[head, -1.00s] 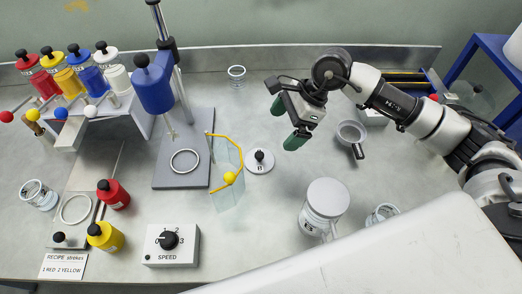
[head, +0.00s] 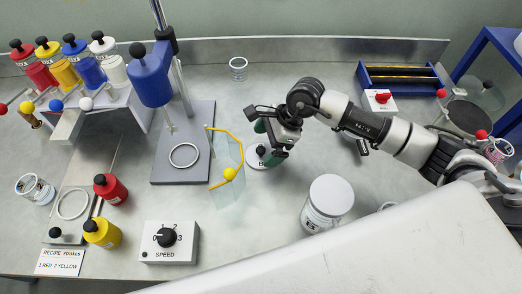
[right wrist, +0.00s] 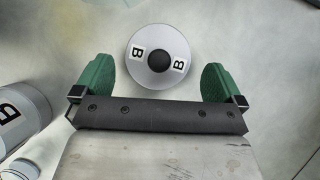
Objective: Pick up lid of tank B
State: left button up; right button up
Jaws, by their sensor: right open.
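The lid of tank B is a small white disc with a black knob and "B" labels. It lies flat on the bench in the head view (head: 255,162), partly hidden by my right gripper (head: 271,148). In the right wrist view the lid (right wrist: 157,64) lies ahead between the green fingertips of my right gripper (right wrist: 157,80), with a gap on each side. That gripper is open and empty. Tank B (head: 322,212), a white cylinder with a pale round top, stands right of the lid and nearer. It also shows at the left in the wrist view (right wrist: 22,118). My left gripper is out of view.
A clear shield with a yellow edge (head: 227,170) stands just left of the lid. A blue mixer (head: 152,84) rises behind it. The speed box (head: 170,241) is at the front. A glass beaker (head: 238,68) stands at the back. Bench around the lid's right is clear.

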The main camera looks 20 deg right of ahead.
jog(key=shift+x, duration=1.4)
jog(key=shift+a+r, duration=0.1)
jog(key=shift+a, duration=0.05)
jog(key=c, duration=0.7)
jog(key=shift+r, duration=0.15)
